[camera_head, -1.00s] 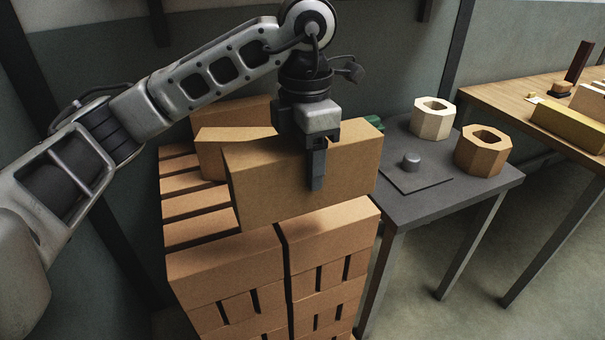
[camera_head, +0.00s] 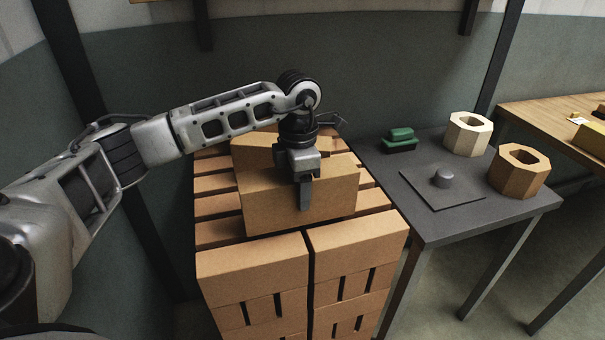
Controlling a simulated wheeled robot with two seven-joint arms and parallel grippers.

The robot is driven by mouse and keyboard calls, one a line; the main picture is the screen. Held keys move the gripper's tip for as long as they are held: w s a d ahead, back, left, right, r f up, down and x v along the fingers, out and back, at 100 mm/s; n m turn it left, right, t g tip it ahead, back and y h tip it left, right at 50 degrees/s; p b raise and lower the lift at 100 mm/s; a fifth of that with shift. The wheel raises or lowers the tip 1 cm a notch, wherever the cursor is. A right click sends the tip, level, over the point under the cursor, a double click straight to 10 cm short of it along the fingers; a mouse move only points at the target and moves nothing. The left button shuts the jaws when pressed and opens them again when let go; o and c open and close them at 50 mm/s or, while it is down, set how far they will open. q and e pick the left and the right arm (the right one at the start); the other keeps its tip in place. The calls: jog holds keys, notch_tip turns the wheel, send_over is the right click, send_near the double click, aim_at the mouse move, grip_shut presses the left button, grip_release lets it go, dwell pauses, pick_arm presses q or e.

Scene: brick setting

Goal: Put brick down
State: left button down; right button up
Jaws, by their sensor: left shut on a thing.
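My left gripper (camera_head: 304,192) is shut on a large tan brick (camera_head: 270,205), with a finger down its front face. The held brick is upright and level, over the top of the brick stack (camera_head: 252,264). Its lower edge is close to the top layer; I cannot tell whether it touches. Another brick (camera_head: 252,150) lies behind it on the stack, partly hidden by the held brick and my arm. The top layer shows rows of bricks with gaps between them. My right gripper is not in view.
A dark grey table (camera_head: 440,222) stands right of the stack. On it are a plate with a short peg (camera_head: 441,180), a cream hollow block (camera_head: 468,134), a tan hollow block (camera_head: 518,171) and a green-topped brush-like object (camera_head: 400,139). A wooden table (camera_head: 540,113) is further right.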

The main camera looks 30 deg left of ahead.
pick_arm(q)
jog(key=shift+w+f, duration=0.1)
jog(key=shift+f, duration=0.4)
jog(key=shift+f, duration=0.15)
jog(key=c, duration=0.8)
grip_release()
jog(key=shift+f, duration=0.2)
jog(key=o, duration=0.4)
jog(key=shift+c, duration=0.2)
jog(key=shift+r, duration=0.1)
